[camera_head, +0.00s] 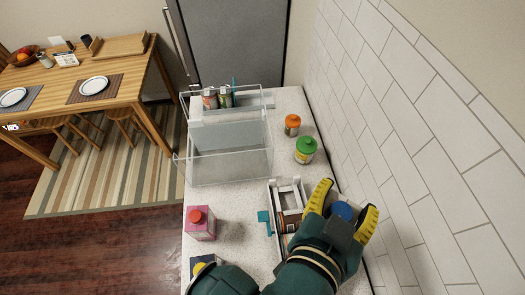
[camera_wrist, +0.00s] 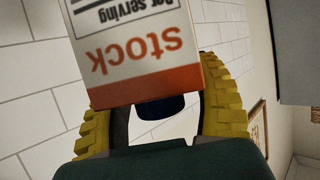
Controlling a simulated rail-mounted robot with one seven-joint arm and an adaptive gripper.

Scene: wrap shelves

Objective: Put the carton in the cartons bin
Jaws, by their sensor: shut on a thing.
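My gripper (camera_head: 343,208) is at the right of the counter, close to the tiled wall. In the wrist view the carton is white with an orange band and the word "stock", upside down in the picture. In the head view only its blue cap (camera_head: 342,210) shows; the body is hidden beneath my gripper. A clear bin (camera_head: 232,168) stands on the counter left of my gripper, its front part looking empty. I cannot read a label that marks it as the cartons bin.
A pink carton (camera_head: 200,224) and a yellow-capped carton (camera_head: 203,264) stand at the counter's left edge. A grey-white holder (camera_head: 273,188) stands beside my gripper. Orange-lidded (camera_head: 292,124) and green-lidded (camera_head: 305,149) jars stand behind, near the wall. Small containers (camera_head: 210,99) sit at the back.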

